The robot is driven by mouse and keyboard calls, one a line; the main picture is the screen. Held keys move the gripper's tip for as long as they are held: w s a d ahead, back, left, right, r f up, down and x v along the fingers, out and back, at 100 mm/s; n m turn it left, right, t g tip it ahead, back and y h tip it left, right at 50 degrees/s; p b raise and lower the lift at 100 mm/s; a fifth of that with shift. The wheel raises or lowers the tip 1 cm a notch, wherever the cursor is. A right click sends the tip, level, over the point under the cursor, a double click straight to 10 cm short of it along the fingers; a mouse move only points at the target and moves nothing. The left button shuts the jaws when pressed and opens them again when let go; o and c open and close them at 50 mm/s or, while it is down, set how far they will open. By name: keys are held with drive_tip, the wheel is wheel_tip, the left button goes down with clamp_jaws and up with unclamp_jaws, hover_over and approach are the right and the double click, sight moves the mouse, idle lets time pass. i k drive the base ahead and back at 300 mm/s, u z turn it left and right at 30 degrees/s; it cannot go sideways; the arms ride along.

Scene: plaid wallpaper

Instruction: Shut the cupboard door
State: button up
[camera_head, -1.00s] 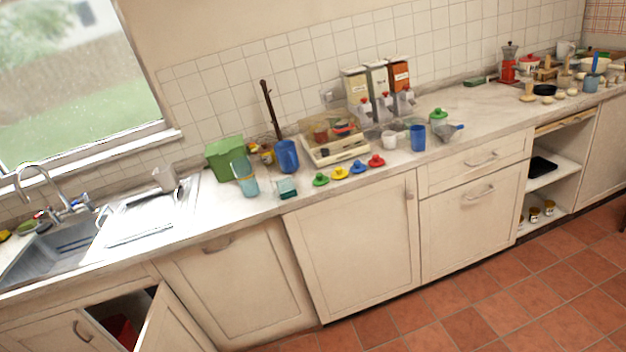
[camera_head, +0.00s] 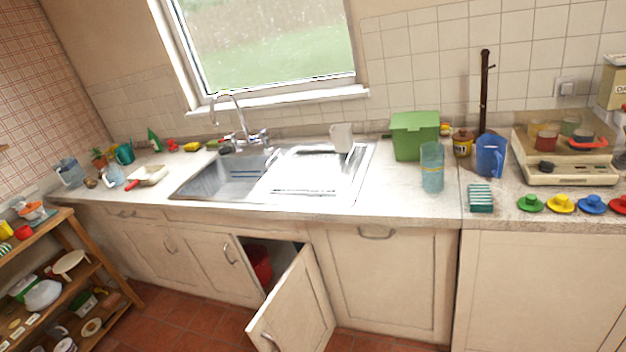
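The cupboard door (camera_head: 293,308) is a cream panel below the sink counter. It stands open, swung out into the room, with its handle (camera_head: 269,341) near its lower left. The dark cupboard opening (camera_head: 283,249) shows behind it, with a red bin (camera_head: 259,263) inside. The neighbouring cupboard doors look shut. My gripper does not show in this view.
The sink (camera_head: 230,177) and its counter run above the open door. A wooden shelf unit (camera_head: 88,272) with dishes stands at the left. Red tiled floor (camera_head: 185,322) lies clear between the shelf and the open door.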

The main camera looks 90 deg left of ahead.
sight(297, 316)
drive_tip(key=u, duration=2.6)
drive_tip(key=k, duration=0.75)
drive_tip(key=u, duration=0.05)
drive_tip(key=i, duration=0.8)
drive_tip(key=z, duration=0.15)
